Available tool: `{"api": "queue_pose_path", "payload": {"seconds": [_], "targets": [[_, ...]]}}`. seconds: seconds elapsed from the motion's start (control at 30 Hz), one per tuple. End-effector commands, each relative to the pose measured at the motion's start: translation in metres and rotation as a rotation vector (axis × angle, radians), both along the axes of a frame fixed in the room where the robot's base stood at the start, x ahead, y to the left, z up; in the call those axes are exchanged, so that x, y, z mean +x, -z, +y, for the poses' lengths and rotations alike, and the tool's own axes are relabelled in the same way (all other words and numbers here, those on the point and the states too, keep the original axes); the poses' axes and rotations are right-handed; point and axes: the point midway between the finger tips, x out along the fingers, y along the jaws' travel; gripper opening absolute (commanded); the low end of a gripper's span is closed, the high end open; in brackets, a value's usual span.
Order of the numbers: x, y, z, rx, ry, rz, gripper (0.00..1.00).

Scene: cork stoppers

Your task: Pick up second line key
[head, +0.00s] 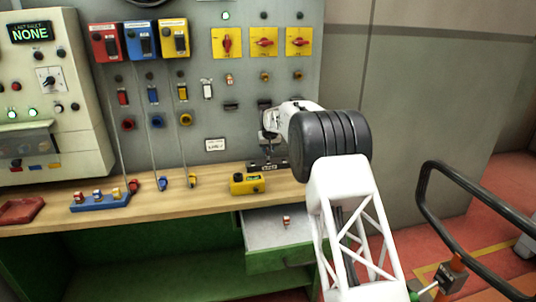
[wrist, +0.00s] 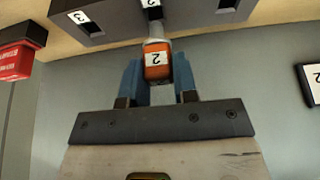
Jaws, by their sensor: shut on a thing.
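In the wrist view my gripper (wrist: 157,75) has its two blue fingers on either side of an orange key (wrist: 156,62) with a white label reading 2. The gripper is shut on this key. The key's pale shank meets the dark key block (wrist: 100,20) at the position labelled 2; I cannot tell how deep it sits. A label 3 shows beside it on the block. In the head view the block (head: 268,166) stands at the back of the bench, and my arm hides most of the gripper and the key.
A yellow box (head: 246,185) stands on the wooden bench (head: 225,195) left of the block. Below, an open drawer (head: 262,232) holds a small orange and white item (head: 287,222). A blue rack (head: 100,203) and a red tray (head: 20,211) are further left. A black rail (head: 460,215) is at right.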

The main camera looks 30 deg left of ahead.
Motion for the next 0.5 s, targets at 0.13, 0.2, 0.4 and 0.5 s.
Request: {"api": "queue_pose_path", "payload": {"seconds": [0.13,0.2,0.4,0.5], "targets": [[-0.006,-0.001,-0.005,-0.001,0.000,0.001,0.04],[-0.009,-0.003,-0.008,0.000,0.000,0.000,0.04],[-0.023,-0.005,-0.020,-0.001,0.000,0.001,0.04],[-0.032,-0.006,-0.028,-0.001,0.000,0.001,0.04]]}}
